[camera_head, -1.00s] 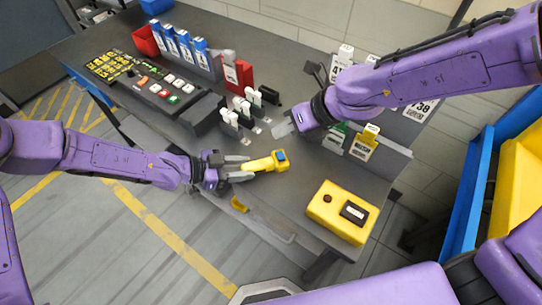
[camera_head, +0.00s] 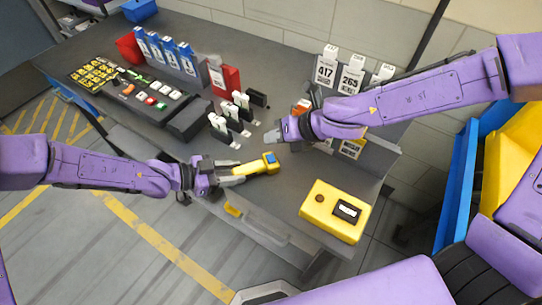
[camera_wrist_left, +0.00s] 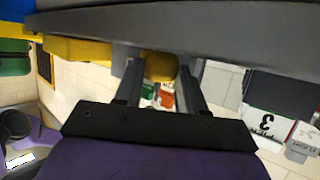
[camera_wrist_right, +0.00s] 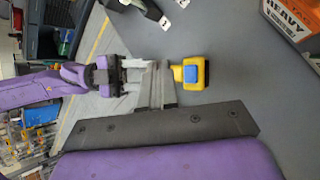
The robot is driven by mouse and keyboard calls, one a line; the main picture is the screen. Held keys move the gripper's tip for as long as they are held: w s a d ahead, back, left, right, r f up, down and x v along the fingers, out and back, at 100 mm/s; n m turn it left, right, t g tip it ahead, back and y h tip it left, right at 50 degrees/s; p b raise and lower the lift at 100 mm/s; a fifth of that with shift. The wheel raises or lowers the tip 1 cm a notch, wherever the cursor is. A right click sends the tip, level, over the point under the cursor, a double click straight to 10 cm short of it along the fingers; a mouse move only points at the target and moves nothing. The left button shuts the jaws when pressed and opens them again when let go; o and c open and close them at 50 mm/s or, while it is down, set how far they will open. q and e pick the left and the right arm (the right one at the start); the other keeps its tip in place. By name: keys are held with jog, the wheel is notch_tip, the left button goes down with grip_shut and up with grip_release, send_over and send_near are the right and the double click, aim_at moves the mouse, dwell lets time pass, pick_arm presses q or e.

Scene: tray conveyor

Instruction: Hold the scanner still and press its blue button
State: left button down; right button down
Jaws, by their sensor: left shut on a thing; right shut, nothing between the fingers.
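The yellow scanner (camera_head: 252,168) is held over the grey table in the head view, its blue button (camera_head: 270,157) facing up at the right end. My left gripper (camera_head: 228,176) is shut on the scanner's handle; the left wrist view shows the yellow handle (camera_wrist_left: 160,67) between the fingers. My right gripper (camera_head: 274,135) is shut and empty, just above and behind the button in the head view. The right wrist view shows the scanner (camera_wrist_right: 190,88) and blue button (camera_wrist_right: 190,73) right of the shut fingertips (camera_wrist_right: 152,85), with a gap between them.
A yellow box (camera_head: 318,212) with a dark display stands at the table's front right. White-topped card holders (camera_head: 232,116) stand behind the scanner. A keypad panel (camera_head: 95,73) lies at the back left. Label cards (camera_head: 351,78) stand behind my right arm. The table's front edge is close.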

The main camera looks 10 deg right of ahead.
aim_at(275, 159)
jog(key=shift+f, duration=2.3)
jog(key=shift+f, duration=0.45)
jog(key=shift+f, duration=0.4)
dwell(0.8)
jog(key=shift+r, duration=0.85)
jog(key=shift+r, duration=2.5)
